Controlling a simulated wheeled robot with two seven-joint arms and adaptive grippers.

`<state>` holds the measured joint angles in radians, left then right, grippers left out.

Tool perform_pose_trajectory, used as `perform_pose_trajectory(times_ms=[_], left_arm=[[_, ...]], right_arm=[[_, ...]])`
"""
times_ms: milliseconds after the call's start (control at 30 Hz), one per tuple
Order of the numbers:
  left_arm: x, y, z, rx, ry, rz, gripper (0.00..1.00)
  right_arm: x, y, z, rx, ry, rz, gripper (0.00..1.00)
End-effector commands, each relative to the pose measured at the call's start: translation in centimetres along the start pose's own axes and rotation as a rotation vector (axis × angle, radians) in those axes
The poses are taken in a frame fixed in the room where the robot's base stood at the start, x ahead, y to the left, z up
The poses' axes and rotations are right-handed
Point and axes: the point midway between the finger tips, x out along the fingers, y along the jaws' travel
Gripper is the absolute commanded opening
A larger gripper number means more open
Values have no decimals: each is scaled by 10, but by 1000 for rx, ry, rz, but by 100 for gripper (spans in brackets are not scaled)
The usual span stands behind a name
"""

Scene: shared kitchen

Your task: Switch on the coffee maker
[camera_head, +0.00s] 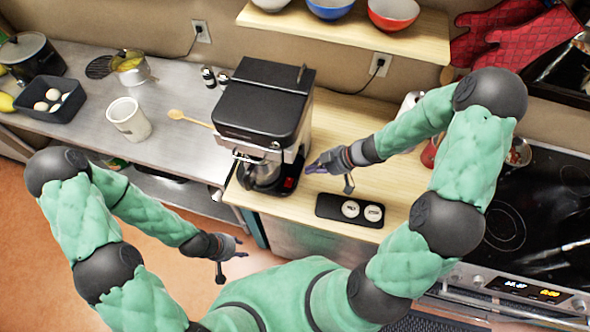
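The coffee maker (262,105) is a black and silver machine standing on the wooden counter at the centre. Its glass carafe (262,172) sits in the base under the brew head. A small red switch (290,183) shows at the right front of the base. My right gripper (332,178) is just right of the machine, with one finger pointing left towards the switch area and another pointing down. Its fingers are apart and nothing is between them; contact with the machine is unclear. My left gripper (231,263) is open and empty, low in front of the counter.
A black tray with two white round items (333,212) lies on the counter in front of my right gripper. A wooden spoon (190,119) and white canister (128,119) are to the left. A shelf with bowls (345,28) hangs above; the stove (530,220) is right.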

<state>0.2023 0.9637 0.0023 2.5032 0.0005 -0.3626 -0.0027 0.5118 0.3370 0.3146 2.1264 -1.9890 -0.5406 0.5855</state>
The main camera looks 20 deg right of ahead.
Motion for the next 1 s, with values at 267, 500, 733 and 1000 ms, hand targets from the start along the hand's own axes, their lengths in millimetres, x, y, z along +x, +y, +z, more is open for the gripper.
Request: perform_pose_trajectory(times_ms=[267,500,733,1000], left_arm=[[0,0,0,-1,-1,0,40],[2,-1,0,-1,-1,0,40],[12,-4,0,0,-1,0,40],[23,-8,-1,0,0,0,40]], right_arm=[[-2,0,0,-7,-2,-1,0],[5,0,0,-7,-2,-2,0],[41,0,1,-8,-2,-5,0],[91,0,1,-7,-2,-4,0]])
